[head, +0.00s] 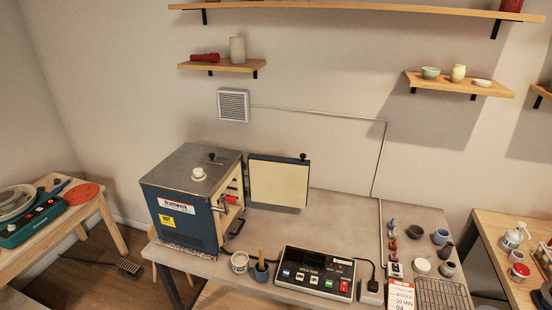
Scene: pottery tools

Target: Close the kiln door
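The kiln (195,195) is a blue box with a grey metal top, standing at the left of the grey work table. The kiln door (279,183) stands wide open to the right of the kiln. Its cream inner face is toward me, with a dark blue rim and a small black knob on top. Its outer face is hidden. Neither of my grippers is in view.
Small pots and a wire rack (441,293) sit at the right. The table (335,225) is clear right of the door.

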